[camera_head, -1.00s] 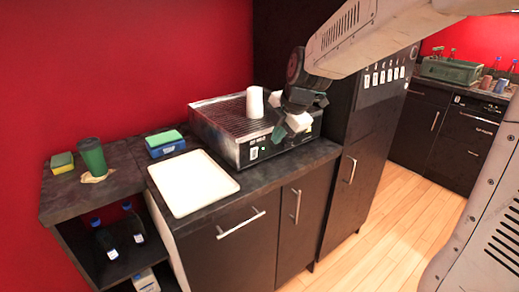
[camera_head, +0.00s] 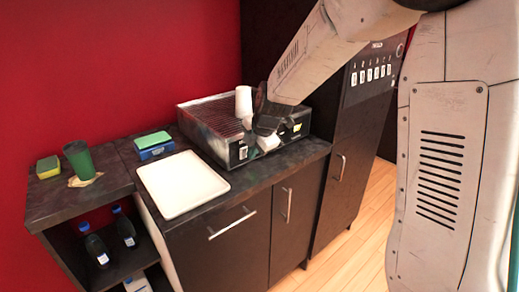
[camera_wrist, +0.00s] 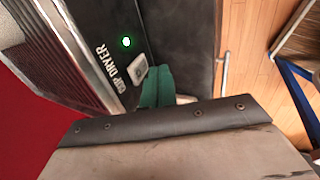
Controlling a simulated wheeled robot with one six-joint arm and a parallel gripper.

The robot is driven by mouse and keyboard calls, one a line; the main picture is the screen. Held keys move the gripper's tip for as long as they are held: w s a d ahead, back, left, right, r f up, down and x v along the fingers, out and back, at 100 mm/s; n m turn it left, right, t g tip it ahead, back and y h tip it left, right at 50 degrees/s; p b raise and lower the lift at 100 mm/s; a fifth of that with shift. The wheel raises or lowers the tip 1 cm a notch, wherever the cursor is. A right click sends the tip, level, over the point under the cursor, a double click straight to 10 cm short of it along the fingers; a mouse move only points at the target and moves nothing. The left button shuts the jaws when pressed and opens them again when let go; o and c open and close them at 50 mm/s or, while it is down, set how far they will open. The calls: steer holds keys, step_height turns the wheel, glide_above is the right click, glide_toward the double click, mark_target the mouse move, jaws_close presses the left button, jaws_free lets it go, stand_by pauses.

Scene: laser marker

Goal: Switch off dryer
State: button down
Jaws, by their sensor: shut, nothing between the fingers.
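The cup dryer (camera_head: 205,113) is a dark box with a ribbed metal top on the counter. White stacked cups (camera_head: 243,101) stand on it. In the wrist view, the dryer's front panel (camera_wrist: 91,43) reads "CUP DRYER". A green light (camera_wrist: 126,42) glows on it, and a pale switch (camera_wrist: 137,68) sits beside the lettering. My gripper (camera_wrist: 157,84) is shut and empty, its green fingertips close beside the switch. I cannot tell whether they touch it. In the head view my gripper (camera_head: 252,139) is at the dryer's front, hiding part of the panel.
A white tray (camera_head: 181,184) lies on the counter left of the dryer. A blue box with a green top (camera_head: 153,144), a green cup (camera_head: 80,160) and a sponge (camera_head: 48,167) are farther left. A tall dark cabinet (camera_head: 350,130) stands right of the dryer.

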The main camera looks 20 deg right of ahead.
mark_target(244, 152)
steer(key=shift+w+a+r, duration=0.1)
steer(key=shift+w+a, duration=0.15)
steer(key=shift+w, duration=0.6)
steer(key=shift+w+a+r+g, duration=0.15)
steer(key=shift+w+g, duration=0.25)
steer(key=shift+g, duration=0.1)
steer(key=shift+r, duration=0.1)
steer(key=shift+r, duration=0.65)
steer(key=shift+s, duration=0.1)
